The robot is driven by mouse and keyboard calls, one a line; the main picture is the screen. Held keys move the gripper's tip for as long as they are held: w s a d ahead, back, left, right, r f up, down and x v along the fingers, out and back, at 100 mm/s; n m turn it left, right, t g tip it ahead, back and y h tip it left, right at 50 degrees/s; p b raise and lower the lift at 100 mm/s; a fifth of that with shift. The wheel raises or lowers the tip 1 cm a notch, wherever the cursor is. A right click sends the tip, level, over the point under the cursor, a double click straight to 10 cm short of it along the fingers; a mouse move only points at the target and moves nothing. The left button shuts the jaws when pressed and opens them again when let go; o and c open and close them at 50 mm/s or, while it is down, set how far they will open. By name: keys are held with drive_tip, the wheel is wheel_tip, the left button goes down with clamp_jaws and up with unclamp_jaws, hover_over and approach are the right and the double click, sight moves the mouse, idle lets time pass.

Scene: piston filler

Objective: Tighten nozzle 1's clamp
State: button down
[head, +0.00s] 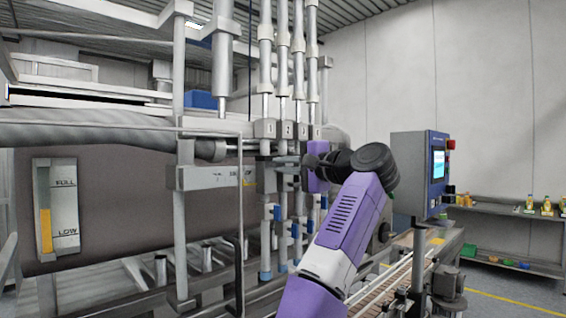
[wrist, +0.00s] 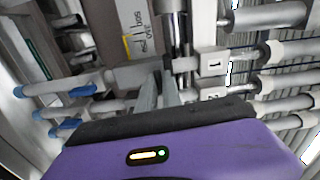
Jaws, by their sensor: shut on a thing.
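The block marked 1 (head: 265,129) on nozzle 1 is the leftmost of a row of numbered blocks in the head view. It also shows in the wrist view (wrist: 213,62), just right of my fingertips. My gripper (head: 280,168) reaches in from the right, just below the numbered blocks. In the wrist view my gripper's grey fingers (wrist: 166,80) are close together beside nozzle 1's shiny rod. They are shut on a small part there, seemingly nozzle 1's clamp; the fingers hide most of it, and its tightness cannot be told.
Neighbouring nozzles with blue parts (head: 278,212) stand close by on the right. A grey bracket (head: 215,177) lies to the left. A control panel (head: 420,170) stands right of my arm, above a conveyor (head: 385,285). A shelf with bottles (head: 510,212) is at the far right.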

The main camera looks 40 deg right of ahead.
drive_tip(key=shift+d+m, duration=0.15)
drive_tip(key=shift+m, duration=0.35)
drive_tip(key=c, duration=1.5)
unclamp_jaws()
drive_tip(key=s+b, duration=0.2)
drive_tip(key=s, duration=0.6)
drive_tip(key=shift+d, duration=0.1)
